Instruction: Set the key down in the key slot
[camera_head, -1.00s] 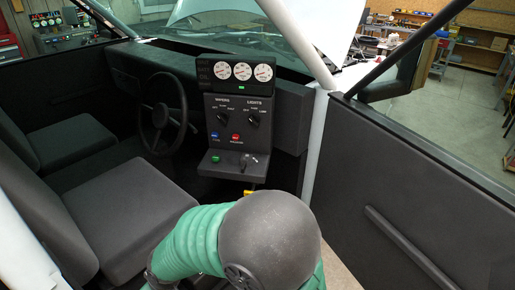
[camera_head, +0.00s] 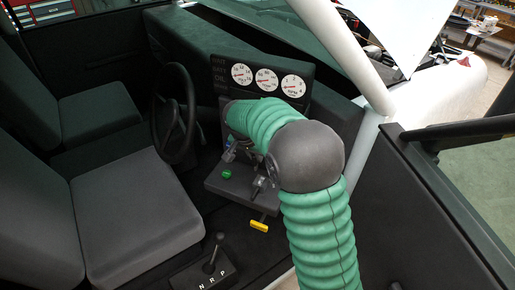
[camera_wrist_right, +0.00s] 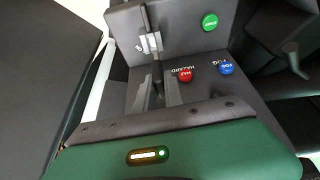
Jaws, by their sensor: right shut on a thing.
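The key slot cannot be made out apart from the key and fingertips. Whether the key touches or sits in the slot I cannot tell. My left gripper is not in view.
The green button (camera_head: 227,174) is close beside the gripper. Red (camera_wrist_right: 185,75) and blue (camera_wrist_right: 227,68) buttons are on the panel. A yellow handle (camera_head: 259,225) hangs below the ledge. The steering wheel (camera_head: 175,113) is left, the gear lever (camera_head: 214,252) below.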

